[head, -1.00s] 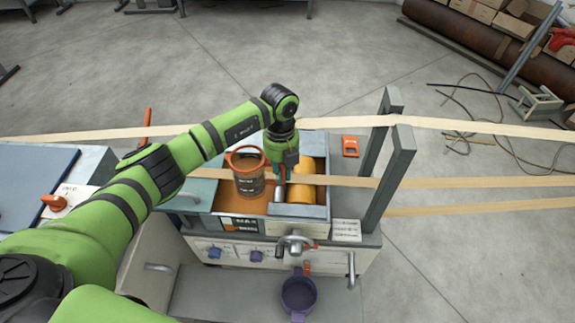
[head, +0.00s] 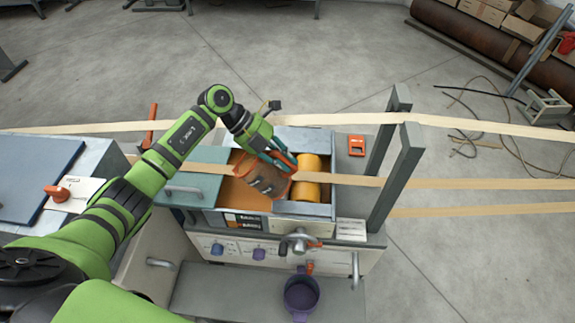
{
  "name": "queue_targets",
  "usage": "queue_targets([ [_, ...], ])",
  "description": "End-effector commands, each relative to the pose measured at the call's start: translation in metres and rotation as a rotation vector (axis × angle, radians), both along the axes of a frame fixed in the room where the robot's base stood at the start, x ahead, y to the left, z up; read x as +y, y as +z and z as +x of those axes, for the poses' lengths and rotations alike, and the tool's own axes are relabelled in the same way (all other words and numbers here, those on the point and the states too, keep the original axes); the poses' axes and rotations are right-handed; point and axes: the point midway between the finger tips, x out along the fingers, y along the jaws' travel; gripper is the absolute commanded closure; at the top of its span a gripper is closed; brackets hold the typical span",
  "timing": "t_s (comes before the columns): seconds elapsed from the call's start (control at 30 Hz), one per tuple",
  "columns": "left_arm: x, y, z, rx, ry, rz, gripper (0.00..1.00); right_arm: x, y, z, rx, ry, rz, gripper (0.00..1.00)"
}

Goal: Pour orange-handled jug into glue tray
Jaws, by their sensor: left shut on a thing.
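My left gripper (head: 281,160) is shut on the orange-handled jug (head: 262,178), a grey-brown vessel with an orange rim. The jug is strongly tilted over the glue tray (head: 300,210), its upper end leaning left. The tray is the grey-walled box on the machine, with orange-brown glue (head: 234,192) at its left and a yellow-orange roller (head: 307,177) at its right. I cannot tell whether anything flows from the jug. The gripper hides part of its handle side. My right gripper is not in view.
Pale paper strips (head: 440,183) cross the machine near the jug. Two grey posts (head: 398,175) stand right of the tray. A purple pot (head: 301,294) sits on the lower front shelf. A teal lid (head: 184,188) lies left of the tray.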

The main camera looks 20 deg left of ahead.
Motion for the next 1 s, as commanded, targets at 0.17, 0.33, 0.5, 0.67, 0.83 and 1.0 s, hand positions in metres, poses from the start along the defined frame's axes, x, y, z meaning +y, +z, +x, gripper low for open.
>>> queue_targets([
  [0.17,0.007,0.0,-0.001,-0.022,0.002,-0.086,1.0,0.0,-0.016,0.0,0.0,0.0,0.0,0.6],
  [0.33,0.013,0.001,-0.002,-0.041,0.003,-0.164,1.0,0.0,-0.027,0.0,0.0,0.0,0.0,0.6],
  [0.5,0.019,0.004,-0.004,-0.06,0.002,-0.241,1.0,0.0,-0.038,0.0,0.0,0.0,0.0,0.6],
  [0.67,0.024,0.005,-0.005,-0.076,0.002,-0.313,1.0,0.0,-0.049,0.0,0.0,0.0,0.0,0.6],
  [0.83,0.031,0.005,-0.007,-0.091,0.0,-0.372,1.0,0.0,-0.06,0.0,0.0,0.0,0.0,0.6],
  [1.0,0.036,0.004,-0.008,-0.103,0.001,-0.418,1.0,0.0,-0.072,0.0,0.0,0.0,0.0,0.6],
])
